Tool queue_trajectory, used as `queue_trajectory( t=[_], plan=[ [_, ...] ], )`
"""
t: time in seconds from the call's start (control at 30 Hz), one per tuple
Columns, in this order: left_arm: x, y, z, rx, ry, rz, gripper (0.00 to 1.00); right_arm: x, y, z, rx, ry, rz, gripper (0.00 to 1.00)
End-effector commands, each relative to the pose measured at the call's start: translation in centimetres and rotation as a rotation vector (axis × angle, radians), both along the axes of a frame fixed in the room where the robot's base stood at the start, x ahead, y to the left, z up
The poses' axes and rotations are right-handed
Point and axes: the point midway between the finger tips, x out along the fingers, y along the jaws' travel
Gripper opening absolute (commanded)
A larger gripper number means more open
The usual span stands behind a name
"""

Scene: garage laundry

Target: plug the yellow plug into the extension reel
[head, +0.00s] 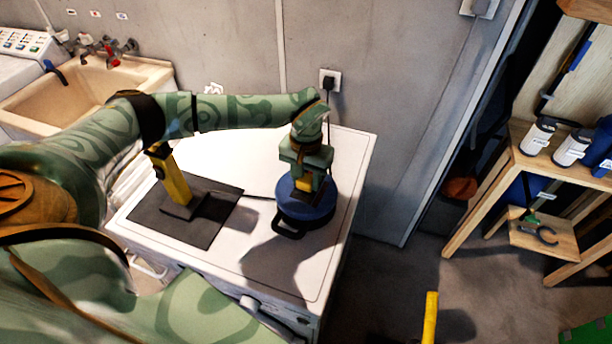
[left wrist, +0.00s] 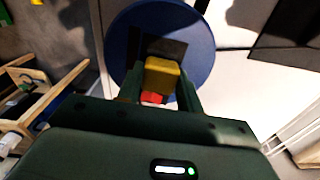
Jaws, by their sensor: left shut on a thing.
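My left gripper (head: 306,182) is above the extension reel (head: 318,214), a round blue body with a black handle, on the white appliance top. The gripper is shut on the yellow plug (left wrist: 162,76), which shows between the fingers in the left wrist view, with a red part (left wrist: 151,98) near it. The blue reel (left wrist: 128,45) lies beyond the plug, with a dark square area behind the plug. The plug's front end and the sockets are hidden, so I cannot tell whether they touch. My right gripper is not in view.
A black mat (head: 160,222) with a yellow and black upright thing (head: 176,178) is left of the reel. A wall socket (head: 329,76) holds a black plug behind. A sink (head: 90,98) is at left, a wooden shelf (head: 520,150) at right. The front right of the white top (head: 290,268) is clear.

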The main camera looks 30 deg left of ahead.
Motion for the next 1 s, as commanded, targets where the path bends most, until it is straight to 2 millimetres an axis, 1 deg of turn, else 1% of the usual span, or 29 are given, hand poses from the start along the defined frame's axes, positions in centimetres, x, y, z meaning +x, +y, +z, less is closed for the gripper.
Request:
queue_trajectory(
  t=[0.1,0.47,1.0],
  plan=[
    [0.0,0.0,0.2,-0.001,-0.001,0.0,0.16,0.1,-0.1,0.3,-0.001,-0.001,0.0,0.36],
    [0.0,0.0,0.0,-0.001,-0.001,0.0,0.16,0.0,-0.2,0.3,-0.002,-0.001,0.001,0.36],
    [0.0,0.0,-1.0,0.0,0.0,0.0,0.16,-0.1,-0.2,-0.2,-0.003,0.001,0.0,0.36]
  ],
)
